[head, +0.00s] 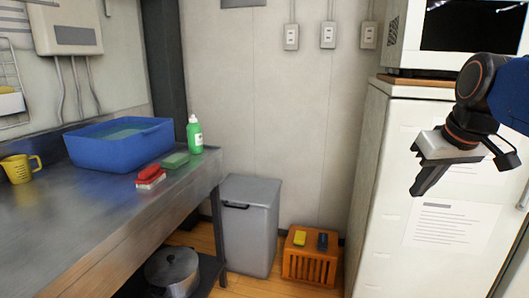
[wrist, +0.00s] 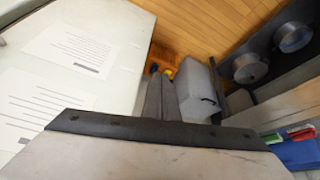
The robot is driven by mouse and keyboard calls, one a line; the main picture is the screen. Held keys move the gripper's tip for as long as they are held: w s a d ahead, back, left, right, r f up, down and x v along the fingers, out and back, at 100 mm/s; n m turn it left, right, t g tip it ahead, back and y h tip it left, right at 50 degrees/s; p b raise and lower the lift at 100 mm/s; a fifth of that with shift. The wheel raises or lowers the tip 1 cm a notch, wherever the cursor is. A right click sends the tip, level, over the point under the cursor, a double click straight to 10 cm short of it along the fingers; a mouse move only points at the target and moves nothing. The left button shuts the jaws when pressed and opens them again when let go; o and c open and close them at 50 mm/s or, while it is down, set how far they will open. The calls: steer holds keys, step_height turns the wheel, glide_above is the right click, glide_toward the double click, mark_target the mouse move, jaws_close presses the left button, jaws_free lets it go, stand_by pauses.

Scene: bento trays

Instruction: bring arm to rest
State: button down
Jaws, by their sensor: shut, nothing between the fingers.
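My gripper (head: 428,180) is at the right of the head view, raised in front of the white fridge (head: 385,190). It is shut and empty, with its fingers pointing down and to the left. In the wrist view my gripper's shut fingers (wrist: 165,100) show at the middle, above the floor.
A grey bin (head: 250,235) and a wooden crate (head: 310,265) stand on the floor.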

steer(key=s+a+f, duration=0.2)
steer(key=s+f, duration=0.4)
steer(key=f, duration=0.4)
steer(key=s+a+f, duration=0.3)
steer(key=s+f, duration=0.4)
steer(key=f, duration=0.4)
steer(key=shift+a+f+m, duration=0.15)
steer(key=shift+f+m, duration=0.05)
steer(key=shift+m, duration=0.2)
